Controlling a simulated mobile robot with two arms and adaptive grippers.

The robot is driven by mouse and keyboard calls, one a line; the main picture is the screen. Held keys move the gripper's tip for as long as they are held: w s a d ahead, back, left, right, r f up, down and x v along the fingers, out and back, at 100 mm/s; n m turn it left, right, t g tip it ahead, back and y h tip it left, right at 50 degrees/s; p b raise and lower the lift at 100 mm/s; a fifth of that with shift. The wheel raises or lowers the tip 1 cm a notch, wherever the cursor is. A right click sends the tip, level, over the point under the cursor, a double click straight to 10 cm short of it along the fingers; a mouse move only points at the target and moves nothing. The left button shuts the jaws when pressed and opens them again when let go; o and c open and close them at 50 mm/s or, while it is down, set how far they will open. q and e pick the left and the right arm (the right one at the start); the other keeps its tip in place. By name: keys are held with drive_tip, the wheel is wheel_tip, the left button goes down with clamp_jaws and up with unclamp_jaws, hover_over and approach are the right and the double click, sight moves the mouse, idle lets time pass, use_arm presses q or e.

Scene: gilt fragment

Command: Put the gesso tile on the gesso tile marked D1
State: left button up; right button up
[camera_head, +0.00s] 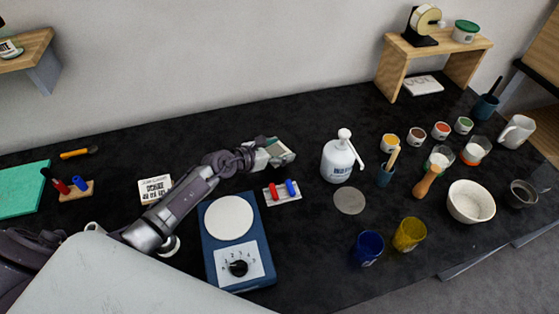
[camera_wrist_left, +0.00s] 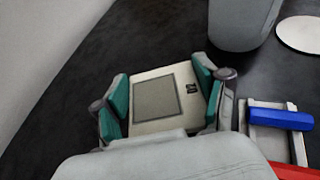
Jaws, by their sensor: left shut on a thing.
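My left gripper (camera_head: 278,153) is shut on a pale gesso tile (camera_wrist_left: 157,125) at the back middle of the dark table. In the left wrist view the tile lies between the gripper's teal-padded fingers (camera_wrist_left: 164,95). Its face carries a grey square and a small black mark at the right, which I cannot read surely. In the head view the gripper largely hides the tile. I cannot tell whether the tile touches the table or another tile. No second gesso tile is clearly seen. My right gripper is not in view.
A white rack (camera_head: 270,199) with a red and a blue piece is just in front of the gripper. A blue hotplate (camera_head: 252,230) stands nearer. A white pump bottle (camera_head: 337,161) stands to the right, with a grey disc (camera_head: 349,200) before it. Cups and bowls fill the far right.

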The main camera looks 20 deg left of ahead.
use_arm(q)
drive_tip(key=shift+f+b, duration=0.5)
drive_tip(key=shift+f, duration=1.4)
drive_tip(key=shift+f, duration=0.15)
drive_tip(key=o, duration=1.2)
drive_tip(key=shift+o, duration=0.2)
